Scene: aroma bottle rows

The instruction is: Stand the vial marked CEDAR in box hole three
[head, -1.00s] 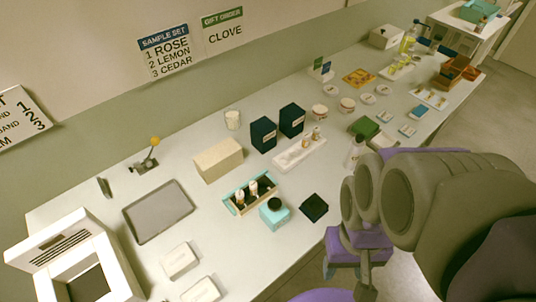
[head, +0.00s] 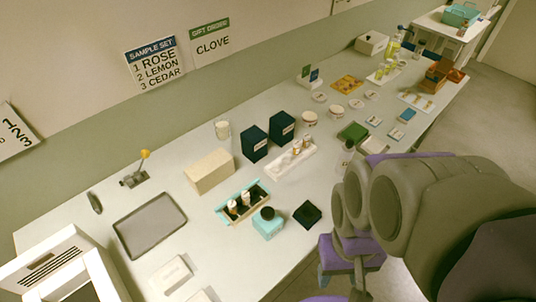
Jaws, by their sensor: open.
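The sample box (head: 258,207) is a narrow teal-edged box on the table, with two white-topped vials (head: 238,202) upright in it toward its left and middle; its right part looks dark and empty. A white rack (head: 277,173) behind it to the right holds a couple of small vials (head: 301,146). Their labels are too small to read, so I cannot tell which is CEDAR. My gripper (head: 342,283), purple and grey, is open and empty beyond the table's front edge, right of the box and apart from everything.
Two dark boxes (head: 254,143) and a beige block (head: 209,172) stand behind. The wall sign (head: 155,65) lists 1 ROSE, 2 LEMON, 3 CEDAR.

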